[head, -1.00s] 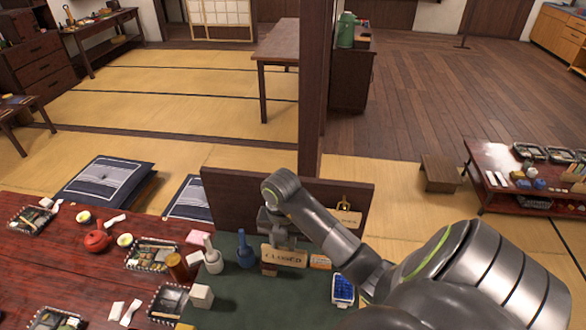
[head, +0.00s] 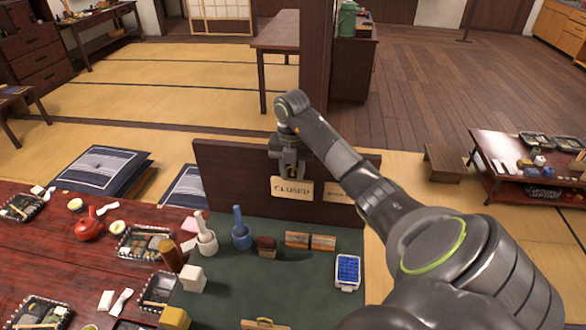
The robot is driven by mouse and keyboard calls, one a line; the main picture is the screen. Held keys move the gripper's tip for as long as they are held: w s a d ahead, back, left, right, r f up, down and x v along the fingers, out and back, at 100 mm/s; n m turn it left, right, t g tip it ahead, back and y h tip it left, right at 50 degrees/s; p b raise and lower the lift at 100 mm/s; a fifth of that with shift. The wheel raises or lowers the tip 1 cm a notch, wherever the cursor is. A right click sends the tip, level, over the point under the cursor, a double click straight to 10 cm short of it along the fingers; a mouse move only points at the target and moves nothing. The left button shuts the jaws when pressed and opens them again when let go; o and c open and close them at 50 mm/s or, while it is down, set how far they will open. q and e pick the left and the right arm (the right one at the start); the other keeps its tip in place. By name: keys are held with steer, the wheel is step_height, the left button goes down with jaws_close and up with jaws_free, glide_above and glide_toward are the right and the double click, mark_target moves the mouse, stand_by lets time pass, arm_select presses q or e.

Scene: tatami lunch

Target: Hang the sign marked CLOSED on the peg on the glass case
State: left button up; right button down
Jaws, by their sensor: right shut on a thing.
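The tan sign marked CLOSED (head: 291,189) hangs upright below my right gripper (head: 291,174), which is shut on its top. The sign is in front of the upright dark wooden board (head: 232,168) at the back of the green mat (head: 222,290). I cannot tell whether the sign touches the board or a peg. A second tan sign (head: 338,193) is on the board just right of it, partly hidden by my right arm. No glass case can be clearly made out. My left gripper is not in view.
On the green mat stand a blue bottle-shaped item (head: 241,230), a white one (head: 206,238), a brown block (head: 266,247), small wooden blocks (head: 310,241) and a blue tray (head: 347,271). A red table (head: 60,262) with lunch trays lies left.

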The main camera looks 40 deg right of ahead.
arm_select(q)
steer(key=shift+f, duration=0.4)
arm_select(e)
steer(key=shift+w+d+f, duration=0.5)
steer(key=shift+d+f, duration=0.1)
steer(key=shift+d, duration=0.05)
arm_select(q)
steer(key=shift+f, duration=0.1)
arm_select(e)
steer(key=shift+f, duration=0.2)
steer(key=c, duration=1)
jaws_free()
